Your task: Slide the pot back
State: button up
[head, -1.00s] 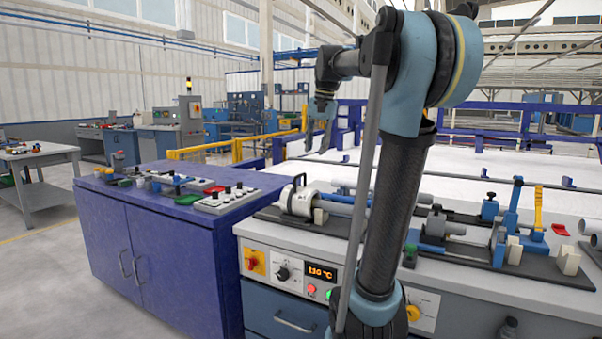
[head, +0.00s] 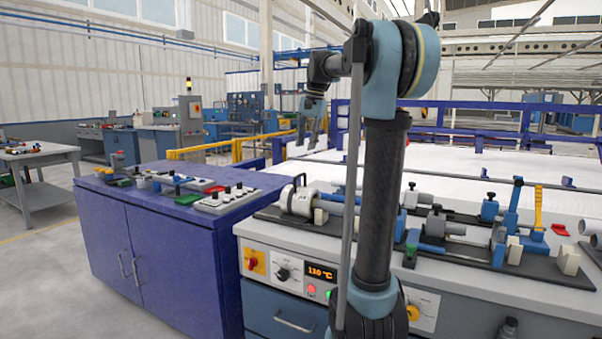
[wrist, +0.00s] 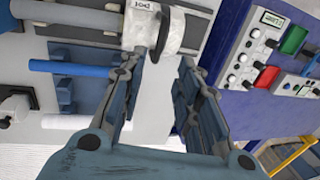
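The pot appears to be the pale grey-white cylinder with a dark ring at its left end (head: 297,201), lying at the left end of the bench fixture. It also shows at the top of the wrist view (wrist: 138,28), with a pale band and dark-edged ring beside it. My gripper (head: 306,140) hangs fingers-down in the head view, above the level of the pot. In the wrist view my gripper (wrist: 160,65) has its two fingers apart with nothing between them. The exact height above the pot is hard to tell.
A blue pipe (wrist: 80,72) and pale pipes lie on the fixture. A blue cabinet (head: 170,240) with switch panels stands left of the bench. A bench display (head: 321,273) glows orange. Clamps and stands (head: 510,210) fill the right part of the bench.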

aim_at(301, 175)
jog(key=f, duration=0.3)
jog(key=a+f, duration=0.1)
jog(key=f, duration=0.3)
jog(key=w+a+f, duration=0.1)
jog(key=f, duration=0.3)
jog(key=shift+w+f, duration=0.1)
jog(key=shift+f, duration=0.05)
jog(key=shift+d, duration=0.1)
grip_shut()
